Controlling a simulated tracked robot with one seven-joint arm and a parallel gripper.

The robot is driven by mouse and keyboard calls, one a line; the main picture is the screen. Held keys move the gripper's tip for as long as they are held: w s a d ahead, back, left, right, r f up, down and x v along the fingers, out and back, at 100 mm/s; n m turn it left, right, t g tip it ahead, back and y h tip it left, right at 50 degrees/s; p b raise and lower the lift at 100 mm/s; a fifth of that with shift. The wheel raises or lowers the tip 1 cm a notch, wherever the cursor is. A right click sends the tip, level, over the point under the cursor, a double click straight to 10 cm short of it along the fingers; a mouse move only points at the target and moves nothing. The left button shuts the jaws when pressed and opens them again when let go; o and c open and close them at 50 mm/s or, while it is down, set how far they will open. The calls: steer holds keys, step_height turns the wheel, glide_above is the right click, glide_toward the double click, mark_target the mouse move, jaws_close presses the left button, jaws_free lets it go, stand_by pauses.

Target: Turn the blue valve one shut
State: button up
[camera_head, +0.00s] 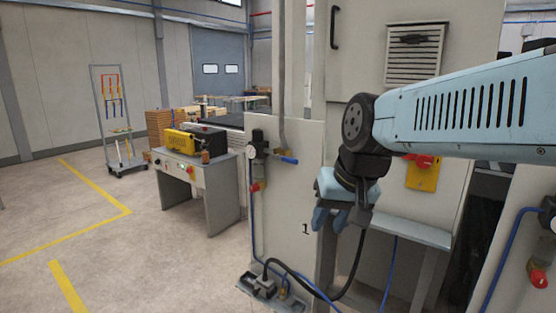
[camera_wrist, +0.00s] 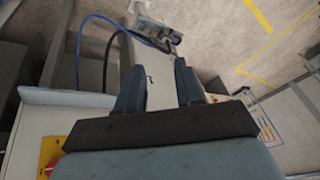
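The blue valve handle (camera_head: 289,160) is a short blue lever on a brass-coloured body, at the bottom of a grey vertical pipe (camera_head: 283,75) on the pale panel marked 1 (camera_head: 305,228). The lever points right, roughly level with a slight downward tilt. The lever does not show in the wrist view.
A gauge and regulator with a red knob (camera_head: 257,186) hang left of the valve. A red switch on a yellow plate (camera_head: 422,175) is behind my arm. A ledge (camera_head: 412,232) juts out right of my gripper. Hoses and a foot pedal (camera_head: 263,287) lie below.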

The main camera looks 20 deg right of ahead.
steer(key=w+a+f+m+g+y, duration=0.2)
steer(key=w+a+m+y, duration=0.25)
steer(key=m, duration=0.35)
steer(key=m+t+y, duration=0.6)
steer(key=m+t, duration=0.6)
steer(key=m, duration=0.6)
glide_toward(286, 157)
steer(key=x, duration=1)
steer(key=shift+w+f, duration=0.15)
steer(key=shift+w, duration=0.05)
jaws_close()
